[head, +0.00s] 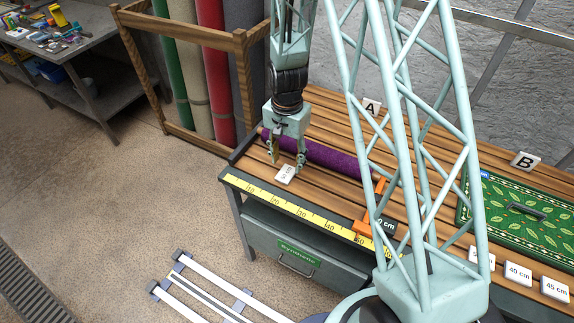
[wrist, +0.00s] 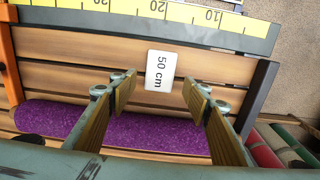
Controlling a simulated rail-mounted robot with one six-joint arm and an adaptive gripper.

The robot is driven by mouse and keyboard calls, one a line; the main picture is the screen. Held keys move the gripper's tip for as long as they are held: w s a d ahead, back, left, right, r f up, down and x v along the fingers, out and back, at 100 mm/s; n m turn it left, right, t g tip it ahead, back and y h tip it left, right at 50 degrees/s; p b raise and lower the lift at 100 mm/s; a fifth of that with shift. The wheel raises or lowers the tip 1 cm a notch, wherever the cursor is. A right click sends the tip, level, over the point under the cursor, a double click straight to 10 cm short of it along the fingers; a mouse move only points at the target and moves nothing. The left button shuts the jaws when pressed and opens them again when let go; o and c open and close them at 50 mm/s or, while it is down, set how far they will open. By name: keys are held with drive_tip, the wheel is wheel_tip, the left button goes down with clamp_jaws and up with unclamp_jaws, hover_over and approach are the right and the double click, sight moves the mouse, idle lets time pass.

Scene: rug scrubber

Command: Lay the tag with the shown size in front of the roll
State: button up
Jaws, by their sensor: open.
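A white tag (wrist: 160,70) reading "50 cm" lies on the wooden slats between the purple roll (wrist: 150,131) and the yellow ruler strip (wrist: 130,8). In the head view the tag (head: 285,174) is in front of the roll's left part, and the roll (head: 325,159) lies along the bench behind it. My gripper (head: 287,158) is just above and behind the tag. In the wrist view its fingers (wrist: 160,92) are spread wide with nothing between them, and the tag is just beyond the fingertips. The roll's right end is hidden behind my arm.
An orange slider (head: 366,228) stands at the ruler, with a partly hidden "0 cm" tag (head: 386,225) beside it. More size tags, including 40 cm (head: 518,273) and 45 cm (head: 555,289), lie at right. A green patterned rug (head: 500,222) lies near sign B (head: 525,161).

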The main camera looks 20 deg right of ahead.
wheel_tip(320, 180, up, 8)
drive_tip(key=shift+f, duration=0.2)
idle(0.4)
drive_tip(key=shift+r, duration=0.15)
idle(0.7)
wheel_tip(320, 180, up, 13)
drive_tip(key=n+t, duration=0.1)
drive_tip(key=n, duration=0.1)
hover_over(287, 172)
drive_tip(key=s, duration=0.4)
drive_tip(key=s+r+n+t, duration=0.1)
drive_tip(key=s+r+n, duration=0.2)
drive_tip(key=s+r, duration=0.9)
drive_tip(key=s+r+n+t, duration=0.1)
drive_tip(key=s+r+n, duration=0.1)
drive_tip(key=s+r, duration=0.4)
drive_tip(key=s+r+n+t, duration=0.1)
drive_tip(key=s+r, duration=0.5)
drive_tip(key=s, duration=0.7)
drive_tip(key=shift+s+n, duration=0.35)
drive_tip(key=shift+n, duration=0.35)
drive_tip(key=shift+a+r, duration=0.1)
